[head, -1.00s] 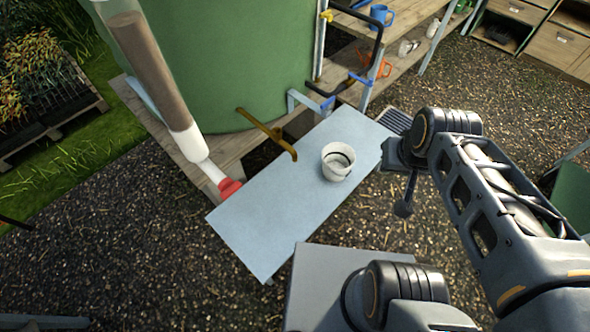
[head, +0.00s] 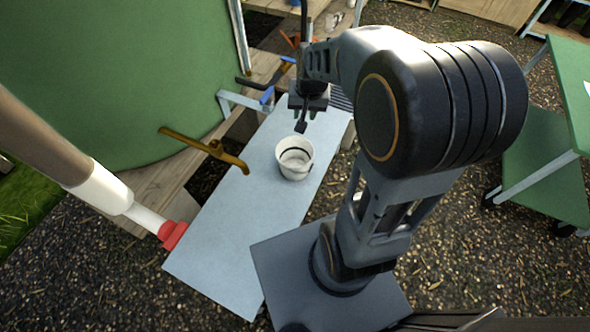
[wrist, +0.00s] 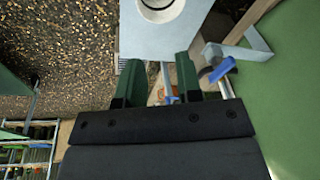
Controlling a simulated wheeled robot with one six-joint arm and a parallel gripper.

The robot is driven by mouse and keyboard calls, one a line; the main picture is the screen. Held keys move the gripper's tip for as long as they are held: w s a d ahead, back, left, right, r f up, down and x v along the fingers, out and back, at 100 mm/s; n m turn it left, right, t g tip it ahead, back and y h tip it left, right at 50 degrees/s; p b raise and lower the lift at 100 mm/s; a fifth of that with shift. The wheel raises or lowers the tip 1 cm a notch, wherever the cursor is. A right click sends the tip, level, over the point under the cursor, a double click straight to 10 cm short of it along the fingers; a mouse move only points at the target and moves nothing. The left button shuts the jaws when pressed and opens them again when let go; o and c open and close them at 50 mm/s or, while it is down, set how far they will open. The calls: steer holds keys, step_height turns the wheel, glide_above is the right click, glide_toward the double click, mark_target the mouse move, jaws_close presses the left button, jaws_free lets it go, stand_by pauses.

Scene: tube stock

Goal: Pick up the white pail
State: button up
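The white pail (head: 291,168) stands upright on a pale blue-grey bench top (head: 235,220), with a dark curved handle across its mouth. In the wrist view the pail (wrist: 161,12) is cut by the top edge, beyond the fingertips. My gripper (head: 302,118) is above the far end of the bench, just behind the pail in the head view and apart from it. In the wrist view my gripper (wrist: 158,75) shows two green fingers spread apart with nothing between them.
A brass tap (head: 205,145) reaches over the bench's left side from a large green tank (head: 110,70). A blue-handled valve (head: 268,95) is near the far end. A pipe with a red end (head: 172,234) is at the left edge. A green cart (head: 545,165) stands right.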

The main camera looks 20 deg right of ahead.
steer(key=shift+w+d+f+m+g+y+b, duration=0.2)
steer(key=shift+w+d+f+m+b, duration=1.05)
steer(key=shift+f, duration=5.35)
steer(key=shift+w+d+f+m+g+b, duration=0.35)
steer(key=shift+w+d+f+b, duration=1.8)
steer(key=shift+f, duration=4.4)
steer(key=shift+w+d+f+m+g+y+b, duration=0.2)
steer(key=shift+w+d+f+m+b, duration=0.5)
steer(key=shift+f+b, duration=3.95)
step_height(320, 180, down, 4)
steer(key=p, duration=0.4)
steer(key=shift+a+r, duration=0.1)
steer(key=shift+a, duration=0.05)
jaws_close()
